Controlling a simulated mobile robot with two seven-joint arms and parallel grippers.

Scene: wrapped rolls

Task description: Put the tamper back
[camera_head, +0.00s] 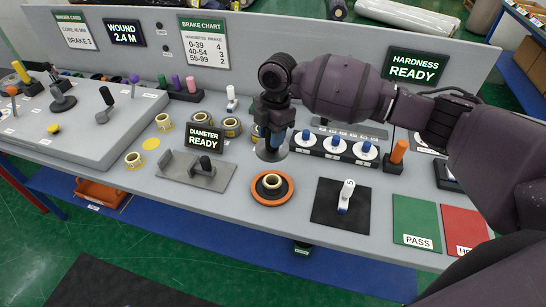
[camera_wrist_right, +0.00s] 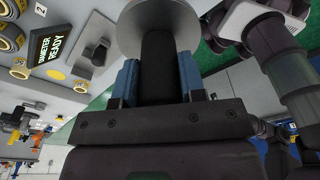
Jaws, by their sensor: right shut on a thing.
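My right gripper (camera_head: 277,134) is shut on the tamper (camera_head: 270,153), and its blue fingertips (camera_wrist_right: 160,80) grip the dark handle. The tamper's round metal disc (camera_wrist_right: 157,22) shows at the top of the right wrist view, beyond the fingertips. In the head view the tamper hangs below the gripper, disc down, behind the orange ring (camera_head: 258,196) with a pale roll (camera_head: 271,182) in its middle. I cannot tell how far the disc is above the table. My left gripper is not in view.
Blue-topped white discs (camera_head: 333,144) stand right of the tamper, with an orange peg (camera_head: 398,152) beyond. The diameter display (camera_head: 205,139) and several rolls stand to the left. The green PASS mat (camera_head: 415,217) is empty.

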